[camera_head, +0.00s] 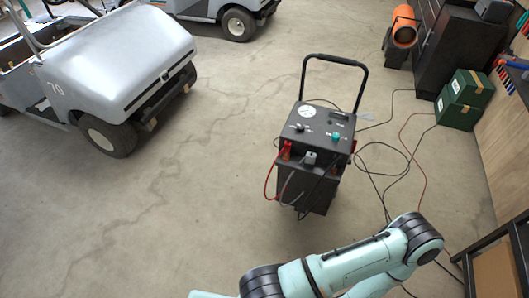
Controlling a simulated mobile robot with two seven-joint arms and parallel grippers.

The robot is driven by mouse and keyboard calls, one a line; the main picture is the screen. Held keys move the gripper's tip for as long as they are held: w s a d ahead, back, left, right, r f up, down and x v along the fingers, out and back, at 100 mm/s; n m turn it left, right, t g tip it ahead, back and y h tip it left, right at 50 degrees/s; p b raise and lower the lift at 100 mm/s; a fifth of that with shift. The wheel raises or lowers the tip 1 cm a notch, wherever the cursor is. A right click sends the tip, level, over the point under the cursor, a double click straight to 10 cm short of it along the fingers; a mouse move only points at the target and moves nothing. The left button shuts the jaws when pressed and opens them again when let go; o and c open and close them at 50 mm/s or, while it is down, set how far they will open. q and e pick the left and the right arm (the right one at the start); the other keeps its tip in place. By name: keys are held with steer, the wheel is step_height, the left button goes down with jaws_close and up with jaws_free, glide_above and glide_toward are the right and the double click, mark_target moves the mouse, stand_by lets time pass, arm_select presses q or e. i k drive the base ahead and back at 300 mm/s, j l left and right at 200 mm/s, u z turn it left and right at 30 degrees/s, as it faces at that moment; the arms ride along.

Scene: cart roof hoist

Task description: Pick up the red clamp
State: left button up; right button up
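The red clamp (286,149) sits at the front left of a black wheeled charger (307,182), just below its top panel. A red cable loops down from it along the charger's left side. Another red patch shows at the charger's right side, too small to make out. My arm with pale teal links crosses the bottom of the head view, well in front of the charger and apart from it. Neither of my grippers shows in this view.
A grey cart (115,62) stands at the left, another at the top. Cables (385,160) lie on the floor right of the charger. Green boxes (464,98), a dark cabinet (452,50) and an orange cylinder (404,27) are at the right. Floor left of the charger is clear.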

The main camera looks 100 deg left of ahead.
mark_target(285, 153)
steer(key=u, duration=3.15)
steer(key=k+l+z, duration=0.1)
steer(key=z, duration=2.95)
steer(key=u, duration=3.05)
